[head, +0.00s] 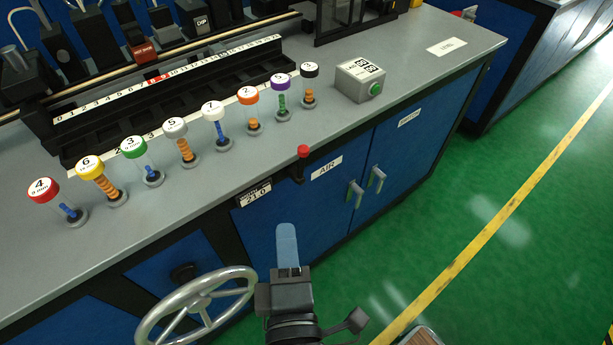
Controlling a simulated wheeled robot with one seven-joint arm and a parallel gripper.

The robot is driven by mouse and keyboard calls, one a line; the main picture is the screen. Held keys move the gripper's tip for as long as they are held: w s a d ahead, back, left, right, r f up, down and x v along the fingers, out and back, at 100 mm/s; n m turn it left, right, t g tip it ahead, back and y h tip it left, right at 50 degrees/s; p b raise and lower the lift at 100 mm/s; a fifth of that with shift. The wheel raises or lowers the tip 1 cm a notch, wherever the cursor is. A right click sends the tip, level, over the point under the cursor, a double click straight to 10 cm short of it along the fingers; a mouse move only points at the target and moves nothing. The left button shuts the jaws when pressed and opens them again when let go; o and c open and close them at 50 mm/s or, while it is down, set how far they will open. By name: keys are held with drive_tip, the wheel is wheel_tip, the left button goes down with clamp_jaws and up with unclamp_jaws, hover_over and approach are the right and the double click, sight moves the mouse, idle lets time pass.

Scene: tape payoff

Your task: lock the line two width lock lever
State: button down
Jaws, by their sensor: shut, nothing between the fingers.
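A small black lever with a red knob (303,152) stands at the front edge of the grey counter, right of a readout showing 21.0 (255,194). I take it for the width lock lever; its own label is not legible, and whether it is locked cannot be told. My gripper (287,232) is at the bottom centre, in front of the blue cabinet front. Its bluish fingers are together, with nothing between them. They are apart from the lever, below it in the picture. A silver handwheel (198,307) is just left of my gripper.
Several capped, numbered cylinders (211,112) stand in a row on the counter (430,75), before a black trough with a number scale (170,72). A grey box with a green button (360,80) stands right. Two door handles (355,194) project below the counter.

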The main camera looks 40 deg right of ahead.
sight(302, 165)
idle(0.3)
drive_tip(key=s+d+p+x, duration=0.1)
drive_tip(key=d+p+x, duration=0.1)
drive_tip(key=x, duration=1)
drive_tip(key=shift+w+d+p, duration=0.15)
drive_tip(key=shift+d+p, duration=0.2)
drive_tip(key=shift+d, duration=0.05)
